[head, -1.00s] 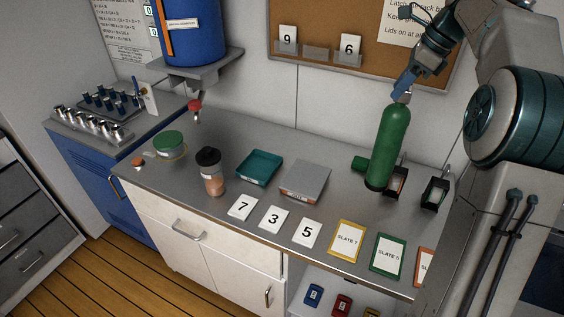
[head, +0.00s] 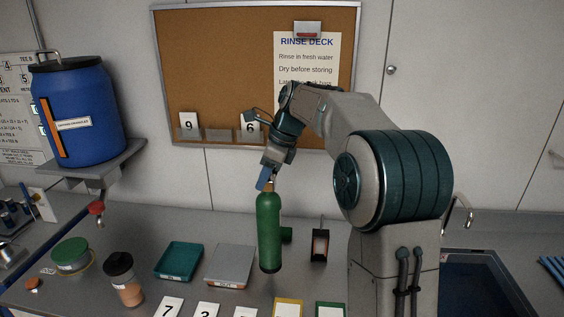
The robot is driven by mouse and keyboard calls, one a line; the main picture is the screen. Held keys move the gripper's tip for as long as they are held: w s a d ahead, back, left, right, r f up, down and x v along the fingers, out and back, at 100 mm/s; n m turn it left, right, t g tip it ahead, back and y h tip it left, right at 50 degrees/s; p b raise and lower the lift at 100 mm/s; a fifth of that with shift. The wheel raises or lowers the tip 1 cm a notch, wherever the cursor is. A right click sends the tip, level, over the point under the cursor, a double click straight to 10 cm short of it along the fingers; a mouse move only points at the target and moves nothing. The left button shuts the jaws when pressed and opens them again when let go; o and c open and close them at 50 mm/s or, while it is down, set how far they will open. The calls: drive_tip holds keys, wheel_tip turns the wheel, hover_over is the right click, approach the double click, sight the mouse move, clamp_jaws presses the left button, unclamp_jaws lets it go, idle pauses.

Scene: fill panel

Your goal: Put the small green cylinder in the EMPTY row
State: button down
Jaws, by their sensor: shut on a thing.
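A green cylinder (head: 269,231) with a rounded shoulder and a brass-coloured neck hangs upright below my gripper (head: 266,183). The gripper's blue fingers are shut on its neck. Its base shows against the counter, and I cannot tell how far above the surface it is. Another small green object (head: 287,234) shows partly behind it on the right, mostly hidden. No row labelled EMPTY can be read in this view.
On the grey counter (head: 215,222) stand a teal tray (head: 179,261), a grey box (head: 230,265), a dark-lidded jar (head: 124,280), a green-lidded tub (head: 71,255) and a black holder (head: 319,245). Number cards lie in front. A blue barrel (head: 80,112) sits on a wall shelf; a sink (head: 484,282) is right.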

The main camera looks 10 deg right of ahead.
sight(269, 222)
drive_tip(key=shift+s+a+p+x, duration=0.1)
drive_tip(key=shift+p+x, duration=0.05)
drive_tip(key=shift+x, duration=0.8)
drive_tip(key=shift+s+a+p+x, duration=0.1)
drive_tip(key=shift+s+p+x, duration=0.05)
drive_tip(key=shift+x, duration=0.85)
drive_tip(key=shift+s+a+p+x, duration=0.1)
drive_tip(key=shift+p+x, duration=0.05)
drive_tip(key=shift+x, duration=0.8)
drive_tip(key=c, duration=1.3)
unclamp_jaws()
drive_tip(key=shift+d+f, duration=0.1)
drive_tip(key=shift+f, duration=0.15)
drive_tip(key=o, duration=0.4)
drive_tip(key=shift+s, duration=0.15)
drive_tip(key=shift+r, duration=0.1)
